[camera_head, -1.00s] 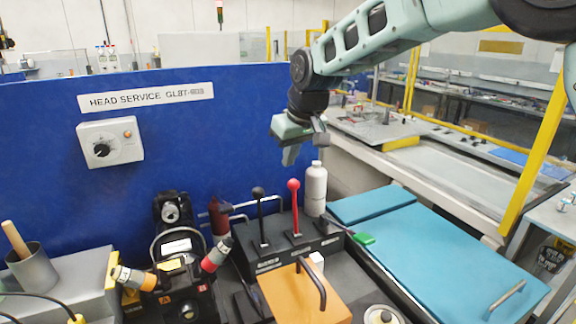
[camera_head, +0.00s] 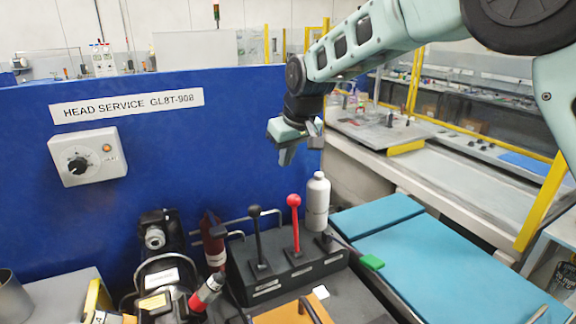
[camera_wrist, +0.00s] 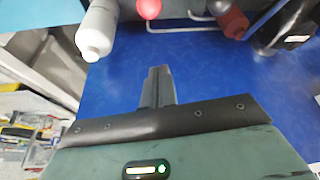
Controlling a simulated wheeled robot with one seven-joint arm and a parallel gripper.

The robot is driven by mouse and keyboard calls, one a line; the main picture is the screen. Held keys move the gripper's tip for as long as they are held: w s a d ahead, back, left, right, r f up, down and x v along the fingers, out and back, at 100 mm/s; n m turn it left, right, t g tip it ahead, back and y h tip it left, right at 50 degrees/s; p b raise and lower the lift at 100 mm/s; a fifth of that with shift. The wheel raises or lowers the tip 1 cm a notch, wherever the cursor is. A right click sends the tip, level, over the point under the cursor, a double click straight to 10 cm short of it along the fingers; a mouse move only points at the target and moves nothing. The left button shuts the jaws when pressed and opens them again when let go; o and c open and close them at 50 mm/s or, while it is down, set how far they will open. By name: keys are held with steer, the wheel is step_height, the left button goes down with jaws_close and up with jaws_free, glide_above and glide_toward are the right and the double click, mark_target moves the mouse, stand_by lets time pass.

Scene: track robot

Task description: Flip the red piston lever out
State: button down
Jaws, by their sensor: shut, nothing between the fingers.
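The red piston lever (camera_head: 295,222) stands upright in a black lever box (camera_head: 290,275), to the right of a black-knobbed lever (camera_head: 257,237). Its round red knob also shows at the top of the wrist view (camera_wrist: 149,8). My gripper (camera_head: 286,157) is above the lever, a little to its left in the head view, with its fingers pointing down. The fingers are shut and empty and do not touch the lever. In the wrist view the closed fingertips (camera_wrist: 158,73) appear against the blue panel, below the red knob.
A white bottle (camera_head: 317,202) stands close to the right of the red lever. A blue panel (camera_head: 190,140) rises behind. A metal bar handle (camera_head: 235,220) and a dark red cylinder (camera_head: 212,243) are to the left. Blue mats (camera_head: 440,260) lie at the right.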

step_height(320, 180, down, 8)
steer(key=p, duration=0.5)
steer(key=shift+s+d, duration=0.25)
steer(key=shift+s, duration=0.1)
steer(key=shift+f, duration=0.15)
